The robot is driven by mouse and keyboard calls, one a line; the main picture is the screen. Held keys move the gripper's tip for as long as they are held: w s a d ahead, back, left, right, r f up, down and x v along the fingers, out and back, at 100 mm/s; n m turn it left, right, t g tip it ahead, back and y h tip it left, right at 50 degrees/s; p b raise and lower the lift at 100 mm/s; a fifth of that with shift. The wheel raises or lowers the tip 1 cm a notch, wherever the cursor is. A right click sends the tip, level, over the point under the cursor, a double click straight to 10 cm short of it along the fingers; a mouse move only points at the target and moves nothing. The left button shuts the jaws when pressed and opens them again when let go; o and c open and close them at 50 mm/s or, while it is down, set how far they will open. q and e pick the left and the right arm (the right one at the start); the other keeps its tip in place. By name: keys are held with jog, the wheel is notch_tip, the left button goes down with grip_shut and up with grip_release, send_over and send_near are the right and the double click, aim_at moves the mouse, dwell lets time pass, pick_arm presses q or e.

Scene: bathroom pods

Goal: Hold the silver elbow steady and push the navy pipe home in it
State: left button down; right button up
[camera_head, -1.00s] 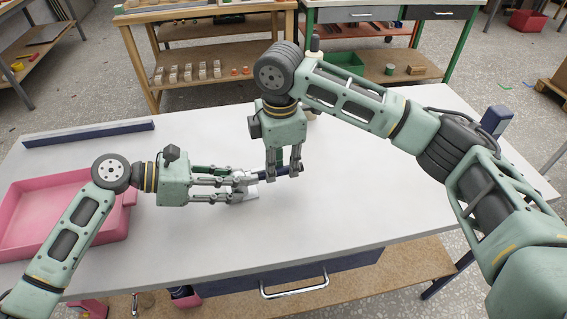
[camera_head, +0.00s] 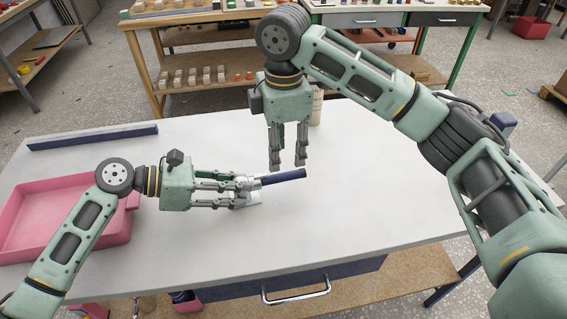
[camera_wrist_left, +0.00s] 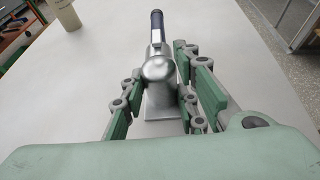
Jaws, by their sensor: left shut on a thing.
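My left gripper (camera_head: 247,188) is shut on the silver elbow (camera_wrist_left: 158,72), with its fingers on either side of it. In the head view the fingers hide most of the elbow. The elbow's flat foot (camera_wrist_left: 160,107) shows below it in the left wrist view. The navy pipe (camera_head: 285,178) has one end in the elbow's mouth and the other pointing right and free; it also shows in the left wrist view (camera_wrist_left: 157,28). How deep it sits I cannot tell. My right gripper (camera_head: 287,164) points down, open and empty, just behind the pipe in the picture.
A pink tray (camera_head: 122,228) is on the left of the white table, with a navy bar (camera_head: 92,136) behind it. A beige cylinder (camera_head: 316,108) stands beyond my right gripper. The table's front and right are clear. A wooden shelf stands behind.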

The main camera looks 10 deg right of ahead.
pick_arm(q)
jog(key=shift+f, duration=0.15)
pick_arm(e)
notch_tip(320, 180, up, 5)
jog(key=shift+f, duration=0.1)
dwell(0.5)
pick_arm(q)
jog(key=c, duration=1.3)
grip_release()
jog(key=shift+a, duration=0.1)
